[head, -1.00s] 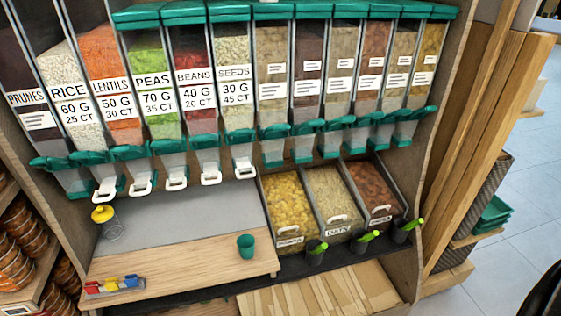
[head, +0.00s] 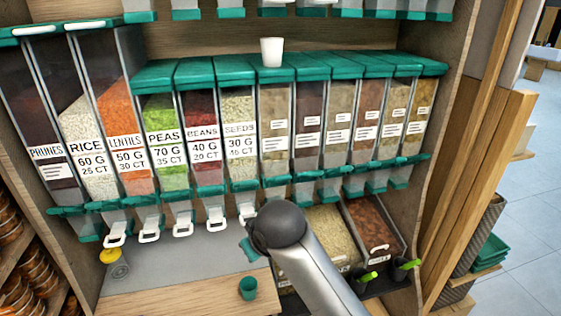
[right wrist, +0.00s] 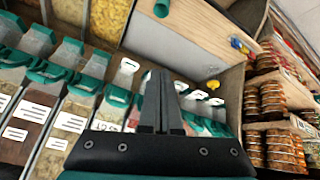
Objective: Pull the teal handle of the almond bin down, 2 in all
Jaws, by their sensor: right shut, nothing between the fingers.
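A row of clear dispenser bins runs across the head view, with labelled bins such as the seeds bin (head: 240,150) and smaller-labelled bins (head: 308,125) to its right. I cannot read which one is almond. Teal spouts and handles (head: 353,184) line the bottoms of the right bins; several also show in the right wrist view (right wrist: 85,84). Several left bins have white handles (head: 183,226). My right arm reaches up from the lower right, below the seeds bin. My right gripper (right wrist: 160,75) is shut and empty, its fingers pointing among the spouts. My left gripper is not in view.
A white cup (head: 271,52) stands on the bin lids. A teal cup (head: 248,289) stands on the wooden counter (head: 190,296). Open bins of oats (head: 333,232) and brown pieces (head: 374,222) lie at the lower right, with dark holders (head: 405,270) in front.

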